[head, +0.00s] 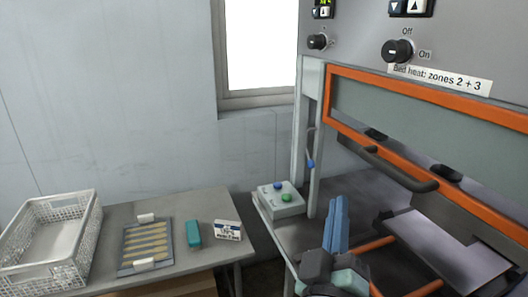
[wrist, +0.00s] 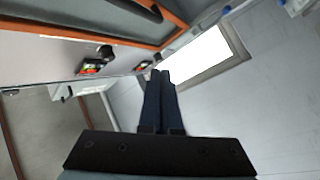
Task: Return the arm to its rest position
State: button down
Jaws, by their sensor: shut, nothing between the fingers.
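My gripper (head: 337,222) is at the lower middle of the head view, with its blue fingers pointing up and pressed together. It is empty. It stands in front of the press bench, to the right of the control box (head: 283,199) with its blue and green buttons. In the wrist view the fingers of my gripper (wrist: 160,80) also lie side by side, with nothing between them. The press (head: 420,100) with its orange-framed guard is to the right of my gripper and partly behind it.
The guard's dark handle (head: 400,175) juts out near my gripper. A gap separates table and press.

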jog(key=s+a+r+m+t+y+p, duration=0.1)
jog(key=s+a+r+t+y, duration=0.1)
jog(key=r, duration=0.8)
jog(key=s+a+r+m+t+y+p, duration=0.1)
jog(key=s+a+r, duration=0.4)
jog(key=r, duration=0.6)
jog(key=s+a+r+m+t+y+p, duration=0.1)
jog(key=s+a+r+m+t+y, duration=0.1)
jog(key=r, duration=0.9)
jog(key=s+a+m+t, duration=0.1)
jog(key=s+a+t, duration=0.1)
jog(key=s, duration=0.1)
jog(key=shift+y, duration=0.4)
jog(key=shift+d, duration=0.1)
